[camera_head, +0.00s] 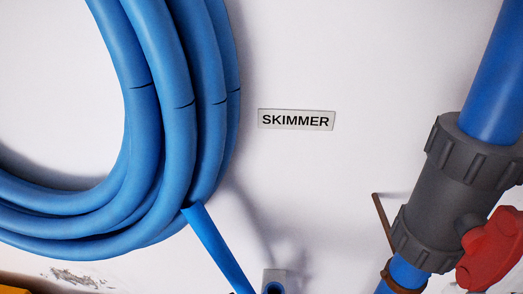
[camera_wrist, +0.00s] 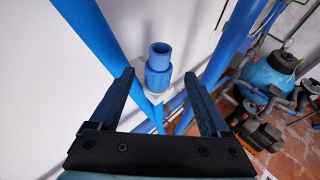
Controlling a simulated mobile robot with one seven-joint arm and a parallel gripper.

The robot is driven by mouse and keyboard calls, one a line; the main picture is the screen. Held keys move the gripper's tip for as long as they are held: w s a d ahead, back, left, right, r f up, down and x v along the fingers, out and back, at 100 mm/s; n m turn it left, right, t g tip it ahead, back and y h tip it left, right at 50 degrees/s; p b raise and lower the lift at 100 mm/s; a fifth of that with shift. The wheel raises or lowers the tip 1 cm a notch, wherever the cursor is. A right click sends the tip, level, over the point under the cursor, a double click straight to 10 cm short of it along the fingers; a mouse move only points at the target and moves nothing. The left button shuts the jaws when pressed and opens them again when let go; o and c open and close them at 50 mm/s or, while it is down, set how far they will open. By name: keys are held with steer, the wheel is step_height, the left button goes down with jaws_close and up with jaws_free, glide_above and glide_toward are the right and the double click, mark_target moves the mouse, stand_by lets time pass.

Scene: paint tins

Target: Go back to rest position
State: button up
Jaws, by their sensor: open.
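My gripper (camera_wrist: 165,85) shows in the wrist view with its two dark fingers spread apart, open. Nothing is held between the fingers. Beyond them, a short blue pipe end (camera_wrist: 159,62) stands up in front of a pale wall. I cannot tell how far it is from the fingertips. My gripper does not show in the head view. No paint tins are in either view.
In the head view, a coiled blue hose (camera_head: 165,110) hangs on a white wall beside a SKIMMER label (camera_head: 296,120). A blue pipe with a grey coupling (camera_head: 455,185) and red valve handle (camera_head: 490,250) is at right. Pump equipment (camera_wrist: 265,85) stands on a tiled floor (camera_wrist: 300,135).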

steer(key=w+d+r+m+t+y, duration=0.1)
steer(key=w+r+m+y, duration=0.1)
steer(key=w+r+m, duration=0.2)
steer(key=w+d+r+m+t+y, duration=0.2)
steer(key=w+r+m+y, duration=0.1)
steer(key=r+m, duration=0.5)
steer(key=w+d+r+m+t+y, duration=0.1)
steer(key=w+d+r+m+y, duration=0.1)
steer(key=w+r+m, duration=0.4)
steer(key=shift+d+r+m+t+y, duration=0.1)
steer(key=shift+r+m+t+y, duration=0.15)
steer(key=shift+m, duration=0.75)
steer(key=shift+r+m+t+y, duration=0.15)
steer(key=shift+r+m+y, duration=0.15)
steer(key=shift+m, duration=0.7)
steer(key=r+m+t, duration=0.1)
steer(key=r, duration=0.1)
steer(key=d+r+m+y, duration=0.1)
steer(key=r+m, duration=0.1)
steer(key=r, duration=0.1)
steer(key=d+r+m+t, duration=0.1)
steer(key=r, duration=0.2)
steer(key=shift+s+r+m+t, duration=0.25)
steer(key=shift+s+m+t, duration=0.05)
steer(key=shift+m, duration=0.1)
steer(key=s+r+t+b, duration=1)
steer(key=s+r, duration=0.3)
steer(key=r, duration=0.2)
steer(key=shift+a+y, duration=0.2)
steer(key=shift+y, duration=0.15)
